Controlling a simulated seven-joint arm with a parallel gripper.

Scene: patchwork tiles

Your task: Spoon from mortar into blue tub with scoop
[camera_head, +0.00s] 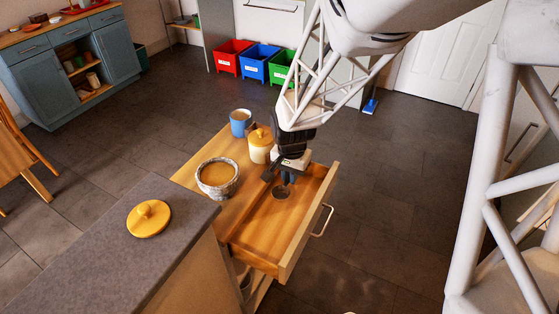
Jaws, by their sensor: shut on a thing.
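A grey stone mortar (232,187) holds a tan filling and stands on the wooden cabinet top, left of the open drawer. A small blue tub (238,129) stands behind it on the same top; its inside looks pale, but its contents are unclear. My gripper (287,176) points down over the open drawer, right of the mortar. It is shut on a dark scoop (281,192), whose round bowl shows below the fingers. I cannot tell whether the scoop touches the drawer floor. The gripper partly hides the scoop's handle.
A cream jar with a yellow lid (260,146) stands between the blue tub and my gripper. The open drawer (262,238) looks otherwise empty. A yellow lid (148,220) lies on the grey counter (95,262). Red, blue and green bins stand on the floor behind.

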